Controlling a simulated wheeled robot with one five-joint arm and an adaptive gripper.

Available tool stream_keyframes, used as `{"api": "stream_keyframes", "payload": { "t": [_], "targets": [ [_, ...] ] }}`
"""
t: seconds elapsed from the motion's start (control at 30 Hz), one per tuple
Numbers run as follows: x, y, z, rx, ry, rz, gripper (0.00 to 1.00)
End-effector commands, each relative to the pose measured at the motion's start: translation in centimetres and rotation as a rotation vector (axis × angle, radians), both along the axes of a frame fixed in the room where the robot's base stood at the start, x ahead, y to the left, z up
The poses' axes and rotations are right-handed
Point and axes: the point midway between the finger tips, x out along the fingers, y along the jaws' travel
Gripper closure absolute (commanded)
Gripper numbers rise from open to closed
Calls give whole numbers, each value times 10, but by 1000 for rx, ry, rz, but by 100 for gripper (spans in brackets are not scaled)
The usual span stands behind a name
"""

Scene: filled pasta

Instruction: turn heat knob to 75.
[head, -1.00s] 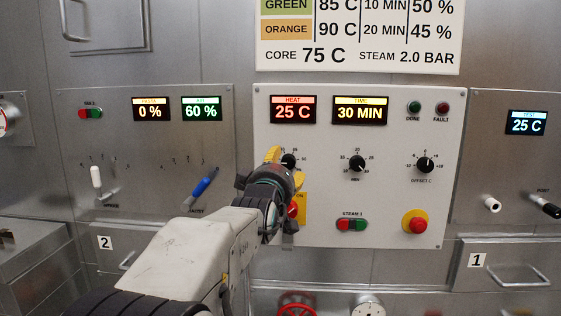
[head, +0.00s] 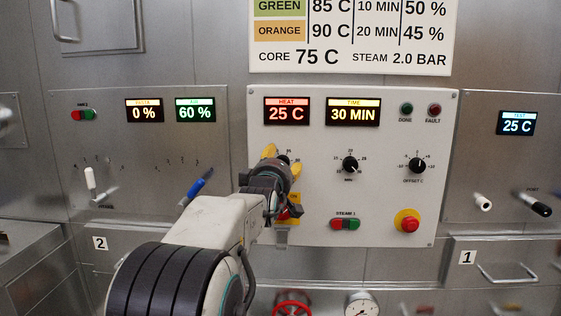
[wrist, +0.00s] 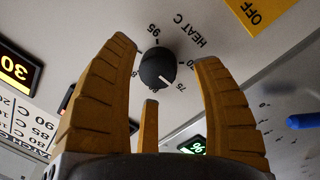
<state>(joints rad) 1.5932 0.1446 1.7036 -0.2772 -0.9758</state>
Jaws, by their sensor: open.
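The heat knob (wrist: 157,68) is black and round with a white pointer mark, on a pale panel beside the "HEAT C" lettering. In the wrist view its mark points to the lower right, towards a printed 75. In the head view the knob (head: 284,160) is largely hidden by my gripper (head: 282,161). The red-lit heat display (head: 287,111) reads 25 C. In the wrist view my gripper (wrist: 165,53) is open, with yellow ribbed fingers on either side of the knob and a third below it. I cannot tell whether they touch it.
A time knob (head: 350,165) and an offset knob (head: 417,165) sit to the right on the same panel. Below are a steam switch (head: 345,224) and a red stop button (head: 408,222). A blue-handled lever (head: 199,184) is on the left panel.

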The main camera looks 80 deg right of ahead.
Motion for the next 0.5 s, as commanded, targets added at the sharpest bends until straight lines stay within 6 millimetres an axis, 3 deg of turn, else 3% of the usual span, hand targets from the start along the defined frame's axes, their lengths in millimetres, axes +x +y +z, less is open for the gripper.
{"api": "stream_keyframes", "payload": {
  "t": [0.5],
  "targets": [
    [0, -11, 0, 0, -1, 0, 40]
  ]
}}
